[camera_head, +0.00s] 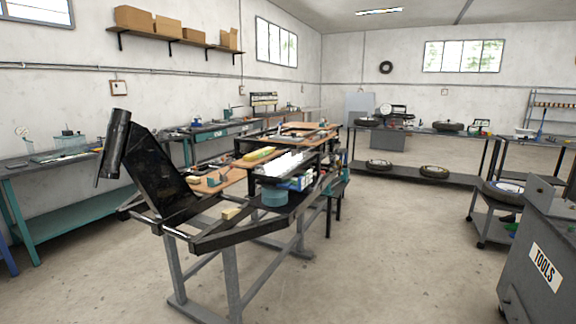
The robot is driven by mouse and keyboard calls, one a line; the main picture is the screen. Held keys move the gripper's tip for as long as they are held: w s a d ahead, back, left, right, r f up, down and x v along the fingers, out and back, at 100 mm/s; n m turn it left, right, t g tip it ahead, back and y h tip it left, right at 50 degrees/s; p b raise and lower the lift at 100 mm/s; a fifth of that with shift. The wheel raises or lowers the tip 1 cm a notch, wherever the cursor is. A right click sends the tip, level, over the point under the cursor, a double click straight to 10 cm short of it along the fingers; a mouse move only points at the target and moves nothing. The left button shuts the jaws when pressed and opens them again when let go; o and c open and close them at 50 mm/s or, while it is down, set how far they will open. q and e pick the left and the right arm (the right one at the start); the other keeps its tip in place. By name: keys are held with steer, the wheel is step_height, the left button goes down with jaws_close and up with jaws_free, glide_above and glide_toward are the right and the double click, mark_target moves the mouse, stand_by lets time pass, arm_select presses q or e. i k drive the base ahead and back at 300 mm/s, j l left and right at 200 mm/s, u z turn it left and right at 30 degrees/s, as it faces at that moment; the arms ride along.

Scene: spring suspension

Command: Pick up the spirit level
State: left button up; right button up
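A small yellow, elongated thing (259,153) lies on a brown board on the central workbench. It may be the spirit level, but it is too small to tell for sure. No other thing is clearly recognisable as a spirit level. Neither of my grippers shows in the head view.
The central bench frame (233,237) carries a tilted black panel (160,172), a blue-green round container (274,196) and a small yellowish block (231,213). A grey tool cabinet (535,235) stands at the right. Teal benches line the left wall. The floor (400,250) between is clear.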

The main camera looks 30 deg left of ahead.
mark_target(250, 157)
steer(key=i+l+u, duration=0.15)
steer(key=u, duration=0.25)
steer(key=i+l+u, duration=0.35)
steer(key=j, duration=0.1)
